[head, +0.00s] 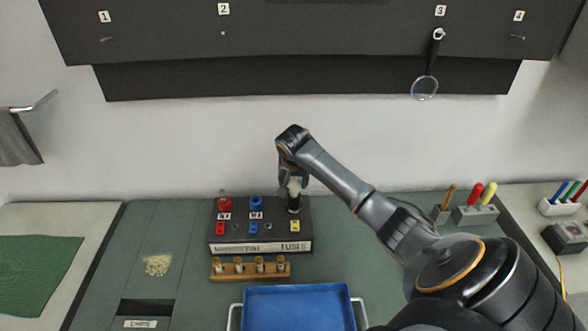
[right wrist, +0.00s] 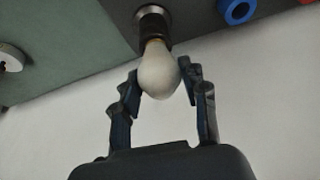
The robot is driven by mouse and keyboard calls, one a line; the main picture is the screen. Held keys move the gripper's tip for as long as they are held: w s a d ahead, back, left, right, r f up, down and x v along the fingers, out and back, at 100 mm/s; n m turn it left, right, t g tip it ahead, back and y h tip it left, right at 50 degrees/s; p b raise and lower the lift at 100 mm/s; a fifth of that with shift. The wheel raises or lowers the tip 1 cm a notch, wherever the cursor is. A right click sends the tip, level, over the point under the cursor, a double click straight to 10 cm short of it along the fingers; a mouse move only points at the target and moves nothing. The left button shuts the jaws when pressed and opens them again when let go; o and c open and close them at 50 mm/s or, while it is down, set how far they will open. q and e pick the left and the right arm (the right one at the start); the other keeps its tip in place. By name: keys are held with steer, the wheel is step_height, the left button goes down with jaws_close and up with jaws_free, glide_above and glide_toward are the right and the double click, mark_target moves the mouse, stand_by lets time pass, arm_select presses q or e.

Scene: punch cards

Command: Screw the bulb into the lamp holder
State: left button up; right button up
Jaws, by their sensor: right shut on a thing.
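The white bulb (right wrist: 158,72) is between the two fingers of my right gripper (right wrist: 160,70), which is shut on it. In the head view my right gripper (head: 291,180) points down at the back right of the black panel box, and a bit of the bulb (head: 294,187) shows below it. The dark lamp holder (head: 293,205) stands upright directly under the bulb. In the right wrist view the bulb's neck end meets the dark holder (right wrist: 155,27), in line with it. The bulb's thread is hidden, so I cannot tell how deep it sits. My left gripper is not in view.
The black box (head: 260,246) also carries red, blue and yellow parts. A wooden rack (head: 250,277) with several small pieces stands in front of it. A blue tray (head: 298,308) lies nearer. Tool blocks (head: 475,215) stand to the right. The green bench at left is mostly clear.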

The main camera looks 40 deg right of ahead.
steer(key=shift+s+a+f, duration=0.1)
steer(key=o, duration=1.1)
steer(key=shift+o, duration=0.2)
